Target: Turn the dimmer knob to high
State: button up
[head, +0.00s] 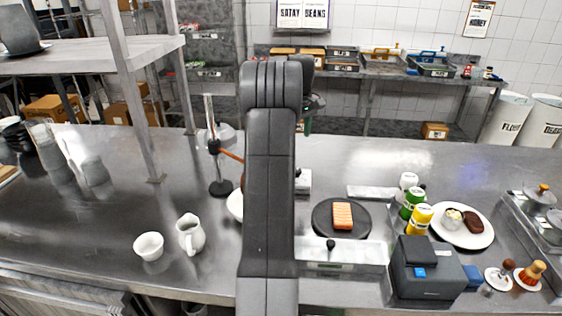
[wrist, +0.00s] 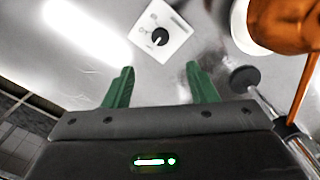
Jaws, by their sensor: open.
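The dimmer is a white square plate (wrist: 172,24) with a round black knob (wrist: 160,38) in the wrist view. The knob carries a short pale pointer mark; small marks and a dark label sit on the plate, too small to read. In the head view, part of a white box (head: 303,181), likely the dimmer, shows beside my arm, which hides the rest. My gripper (wrist: 160,86) is open and empty, its green fingers apart. The knob lies beyond the fingertips in the picture, roughly centred between them, not touched. In the head view the fingers are mostly hidden behind my arm.
A copper lamp (wrist: 285,22) and its stand (wrist: 243,80) are close on the right in the wrist view. The head view shows a cup (head: 148,246), a jug (head: 190,233), a salmon piece (head: 343,215) on a dark round plate, and several bottles.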

notch_tip(320, 180, down, 14)
jog(key=shift+a+r+p, duration=0.1)
jog(key=shift+p, duration=0.95)
jog(key=c, duration=1)
